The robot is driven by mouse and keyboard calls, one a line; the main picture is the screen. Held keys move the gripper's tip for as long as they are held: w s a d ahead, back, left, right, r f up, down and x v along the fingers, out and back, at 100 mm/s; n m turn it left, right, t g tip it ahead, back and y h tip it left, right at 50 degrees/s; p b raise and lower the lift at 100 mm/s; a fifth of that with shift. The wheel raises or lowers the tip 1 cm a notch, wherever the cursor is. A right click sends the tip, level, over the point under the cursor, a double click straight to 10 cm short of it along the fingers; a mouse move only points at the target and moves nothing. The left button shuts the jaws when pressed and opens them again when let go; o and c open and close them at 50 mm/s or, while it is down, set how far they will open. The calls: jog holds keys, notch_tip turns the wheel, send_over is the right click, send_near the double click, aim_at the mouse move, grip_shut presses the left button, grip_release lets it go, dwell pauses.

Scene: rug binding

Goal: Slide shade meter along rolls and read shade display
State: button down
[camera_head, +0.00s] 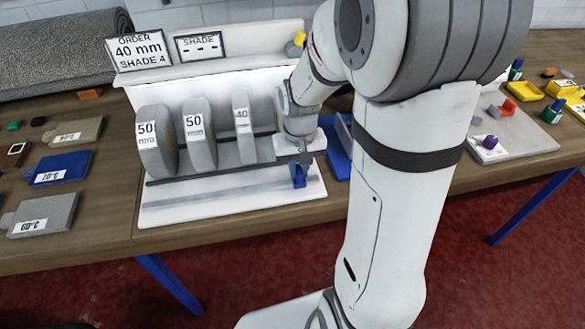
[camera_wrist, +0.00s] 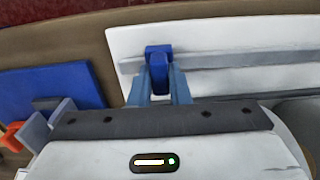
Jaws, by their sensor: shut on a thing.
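My gripper (camera_head: 299,168) is low at the right end of the white roll stand (camera_head: 230,205). It is shut on a small blue piece, which looks like the shade meter (camera_head: 299,181), at the grey rail along the stand's front. The wrist view also shows the blue meter (camera_wrist: 158,52) between my fingers (camera_wrist: 158,85), over the grey strip. Grey rolls stand upright left of my gripper: two marked 50 mm (camera_head: 156,142) (camera_head: 199,135) and one marked 40 (camera_head: 242,138). My arm may hide more rolls. The shade display (camera_head: 197,46) shows only dashes.
The order sign (camera_head: 138,51) reads 40 mm, shade 4. Temperature-marked plates (camera_head: 62,168) lie on the table at left. A blue tray (camera_head: 337,150) stands right of the stand, partly behind my arm. A grey board (camera_head: 520,140) with small parts and yellow bins (camera_head: 525,91) lie farther right.

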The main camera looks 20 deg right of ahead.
aim_at(298, 170)
jog(key=shift+a, duration=0.1)
jog(key=c, duration=1.4)
grip_release()
jog(key=shift+o, duration=0.2)
jog(key=shift+w, duration=0.1)
notch_tip(298, 170, up, 8)
jog(key=shift+f, duration=0.1)
jog(key=s+r+t, duration=0.1)
jog(key=s+r, duration=0.1)
jog(key=s, duration=0.4)
jog(key=s+a+r+n+t, duration=0.1)
jog(key=s, duration=0.5)
jog(key=shift+s+a+r+t, duration=0.25)
jog(key=shift+a+r+t, duration=0.05)
jog(key=shift+r+t, duration=0.1)
